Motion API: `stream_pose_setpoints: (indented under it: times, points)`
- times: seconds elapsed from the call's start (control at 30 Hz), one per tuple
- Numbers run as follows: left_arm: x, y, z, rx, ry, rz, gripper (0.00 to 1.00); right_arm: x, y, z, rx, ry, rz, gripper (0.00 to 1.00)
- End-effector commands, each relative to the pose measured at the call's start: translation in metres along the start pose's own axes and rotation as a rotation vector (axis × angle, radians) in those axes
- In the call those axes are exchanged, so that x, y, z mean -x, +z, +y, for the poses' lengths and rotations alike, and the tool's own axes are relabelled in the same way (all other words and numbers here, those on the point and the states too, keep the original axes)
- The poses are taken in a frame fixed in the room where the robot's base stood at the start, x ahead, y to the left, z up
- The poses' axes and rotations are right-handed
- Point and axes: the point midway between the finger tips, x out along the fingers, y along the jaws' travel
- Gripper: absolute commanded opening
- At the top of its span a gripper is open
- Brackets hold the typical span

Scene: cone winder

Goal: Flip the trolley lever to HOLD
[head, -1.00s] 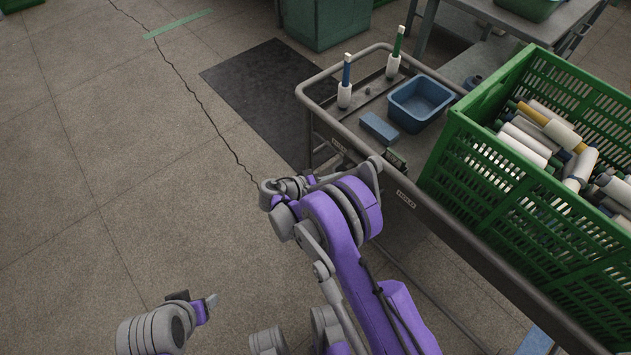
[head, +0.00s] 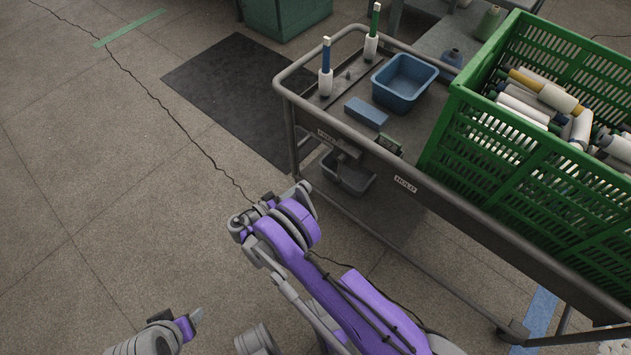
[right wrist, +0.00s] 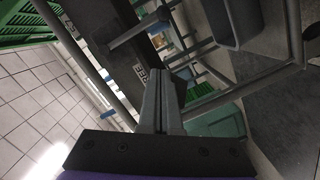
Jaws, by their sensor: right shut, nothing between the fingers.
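The green-crated trolley (head: 470,232) stands at the right in the head view. On its front rail, a dark grey lever (head: 347,150) sits beside the left label (head: 326,135), too small to read surely, and away from the HOLD label (head: 405,184). The right wrist view shows a grey bar, seemingly the lever (right wrist: 135,33), beyond my fingers. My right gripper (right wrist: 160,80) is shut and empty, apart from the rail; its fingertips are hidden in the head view. My left gripper (head: 197,315) is low at the left, far from the trolley; its jaw opening is unclear.
The trolley top holds a blue bin (head: 404,82), a blue block (head: 366,113) and two spindles with white bases. A green crate (head: 520,150) full of cones fills its right side. A grey bin (head: 348,172) sits below the rail. Floor at left is clear.

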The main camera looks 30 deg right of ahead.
Motion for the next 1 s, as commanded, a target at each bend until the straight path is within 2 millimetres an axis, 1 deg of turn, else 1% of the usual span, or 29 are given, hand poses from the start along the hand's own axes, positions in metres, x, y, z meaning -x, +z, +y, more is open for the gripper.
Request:
stream_pose_setpoints:
  times: [0.17,0.4,0.5,0.6,0.7,0.83,1.0]
  points:
    - [-0.005,0.001,0.000,0.000,0.000,-0.001,0.64,-0.029,0.001,0.000,0.000,0.003,-0.004,0.00]
    - [-0.014,0.003,0.000,0.000,0.000,-0.001,0.64,-0.081,0.001,0.000,0.000,0.003,-0.004,0.00]
    - [-0.017,0.003,0.000,0.000,0.000,-0.001,0.64,-0.100,0.001,0.000,0.000,0.002,-0.003,0.00]
    - [-0.020,0.004,0.000,0.000,0.000,-0.001,0.64,-0.101,0.019,-0.001,0.000,0.000,-0.001,0.00]
    - [-0.022,0.004,0.000,0.000,0.000,0.000,0.64,-0.103,0.030,-0.001,0.000,0.001,-0.001,0.00]
    - [-0.022,0.004,0.000,0.000,0.000,0.000,0.64,-0.105,0.038,0.000,0.001,0.000,-0.001,0.00]
    - [-0.022,0.004,0.000,0.000,0.000,0.000,0.64,-0.105,0.040,0.000,0.001,0.000,-0.001,0.00]
